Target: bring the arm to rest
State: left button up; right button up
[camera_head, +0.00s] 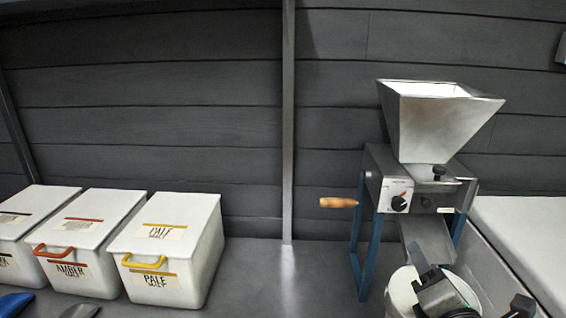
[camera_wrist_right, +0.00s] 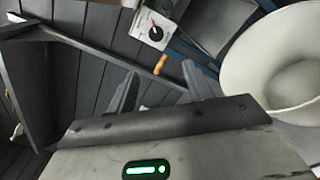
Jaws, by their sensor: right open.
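My right gripper (camera_head: 438,283) is at the lower right of the head view, in front of the grain mill's chute and overlapping a white bucket (camera_head: 399,291). In the right wrist view the two grey fingers of my right gripper (camera_wrist_right: 160,90) stand apart with nothing between them. The bucket (camera_wrist_right: 285,65) shows there at the right, with its inside pale and no contents that I can make out. Whether the gripper touches the bucket I cannot tell. My left gripper is not in view.
The grain mill (camera_head: 435,120) has a metal hopper, a dial and a wooden crank handle (camera_head: 338,202). White lidded malt bins (camera_head: 200,245) stand at the left, with blue and grey objects (camera_head: 15,303) before them. The counter between (camera_head: 290,280) is clear.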

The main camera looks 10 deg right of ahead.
pick_arm(q)
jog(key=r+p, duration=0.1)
jog(key=p, duration=0.1)
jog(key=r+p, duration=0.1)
jog(key=p, duration=0.2)
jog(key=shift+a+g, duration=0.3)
pick_arm(e)
jog(key=s+a+f+m+g+y, duration=0.3)
jog(key=s+a+f+m, duration=0.2)
jog(key=a+f+m, duration=0.3)
jog(key=s+a+f+m+g+y, duration=0.3)
jog(key=a+f+m, duration=0.5)
jog(key=m, duration=0.5)
jog(key=shift+s+a+m+g+y, duration=0.35)
jog(key=shift+s+y, duration=0.45)
jog(key=shift+s, duration=0.45)
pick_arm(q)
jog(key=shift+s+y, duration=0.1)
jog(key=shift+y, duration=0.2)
